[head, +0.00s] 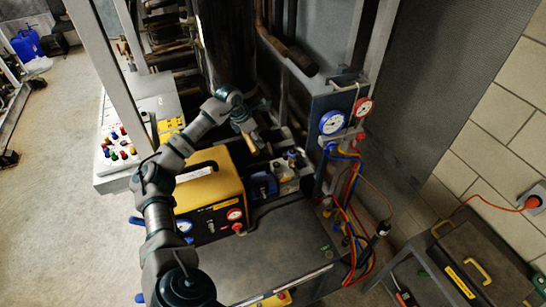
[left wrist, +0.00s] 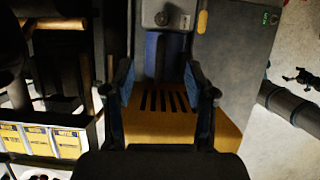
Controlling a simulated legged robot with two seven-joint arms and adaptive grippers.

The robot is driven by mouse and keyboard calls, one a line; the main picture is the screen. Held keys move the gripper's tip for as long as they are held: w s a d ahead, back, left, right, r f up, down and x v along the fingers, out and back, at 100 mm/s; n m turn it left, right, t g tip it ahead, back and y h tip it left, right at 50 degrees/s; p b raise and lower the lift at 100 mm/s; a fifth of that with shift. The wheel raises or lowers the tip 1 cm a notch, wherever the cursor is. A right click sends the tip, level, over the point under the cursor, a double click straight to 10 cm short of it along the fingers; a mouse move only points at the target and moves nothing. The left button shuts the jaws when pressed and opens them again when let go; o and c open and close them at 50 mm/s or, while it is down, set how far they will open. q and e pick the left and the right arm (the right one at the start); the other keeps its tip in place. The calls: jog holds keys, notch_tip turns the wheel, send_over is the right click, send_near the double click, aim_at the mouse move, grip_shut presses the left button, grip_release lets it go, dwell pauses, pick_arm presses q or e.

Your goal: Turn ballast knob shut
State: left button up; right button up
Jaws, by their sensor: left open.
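My left gripper (head: 254,142) reaches in over the yellow machine toward the rack. In the left wrist view its two fingers (left wrist: 159,85) stand wide apart with nothing held between them. A blue pump-like unit (head: 264,186) stands just right of the yellow machine, below the gripper. In the left wrist view, a small round fitting (left wrist: 161,18) sits on a grey body beyond the fingertips, apart from them. I cannot tell for certain whether it is the ballast knob. No clear knob can be made out near the gripper in the head view. My right gripper is not in view.
The yellow machine (head: 210,187) with a black handle stands under my left arm. Right of it are a blue gauge (head: 332,122), a red gauge (head: 364,107) and loose hoses (head: 352,215). A button panel (head: 118,150) is at left. The grey top (head: 285,250) in front is mostly clear.

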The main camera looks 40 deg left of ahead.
aim_at(276, 164)
pick_arm(q)
jog(key=p+x, duration=0.2)
jog(key=x, duration=1.5)
jog(key=shift+w+d+f, duration=0.1)
jog(key=shift+w+d, duration=0.1)
jog(key=shift+w, duration=0.05)
jog(key=shift+d, duration=0.1)
